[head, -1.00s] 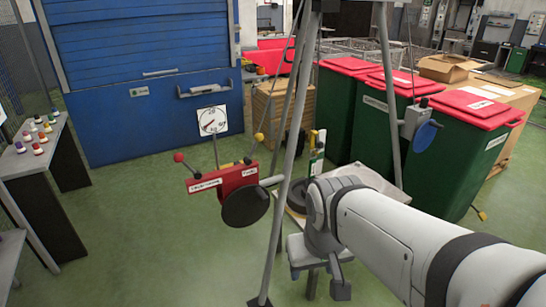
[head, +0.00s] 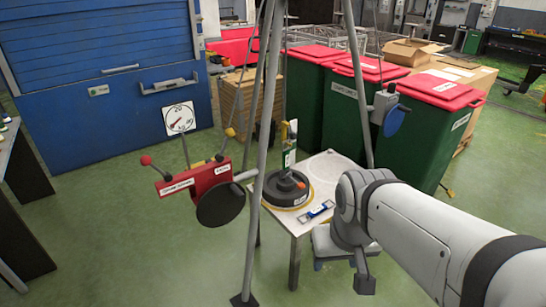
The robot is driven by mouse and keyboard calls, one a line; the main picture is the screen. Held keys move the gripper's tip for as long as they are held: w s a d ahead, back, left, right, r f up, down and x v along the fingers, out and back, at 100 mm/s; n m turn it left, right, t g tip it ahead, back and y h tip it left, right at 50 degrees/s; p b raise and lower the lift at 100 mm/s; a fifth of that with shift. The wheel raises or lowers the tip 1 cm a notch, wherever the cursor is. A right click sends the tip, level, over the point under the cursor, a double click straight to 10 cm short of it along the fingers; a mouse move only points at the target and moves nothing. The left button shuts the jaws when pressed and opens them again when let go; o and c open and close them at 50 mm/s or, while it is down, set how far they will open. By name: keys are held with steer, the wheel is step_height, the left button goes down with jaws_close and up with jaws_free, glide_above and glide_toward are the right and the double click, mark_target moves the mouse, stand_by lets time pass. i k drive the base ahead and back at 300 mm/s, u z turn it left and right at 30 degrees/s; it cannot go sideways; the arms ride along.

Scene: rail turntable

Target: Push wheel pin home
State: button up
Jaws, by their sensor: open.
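My gripper (head: 342,276) hangs below my bent arm, in front of the small table (head: 296,226). Its two finger ends look spread, with nothing seen between them. On the table lies a dark round wheel (head: 287,188) on a yellow ring, with an upright labelled piece (head: 290,146) above it. A red box (head: 196,180) with ball-ended levers and a dark disc (head: 221,205) stands left of the tripod. A grey rod (head: 246,175) runs from the red box towards the tripod leg. I cannot tell which part is the wheel pin or how far in it sits.
Tripod legs (head: 256,190) stand in front of the table. A grey box with a blue disc (head: 393,121) hangs on the right leg. A small blue-and-white level (head: 317,210) lies on the table. Green bins (head: 345,120) stand behind.

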mark_target(301, 185)
steer(key=z, duration=0.15)
steer(key=i, duration=0.95)
steer(key=z, duration=0.55)
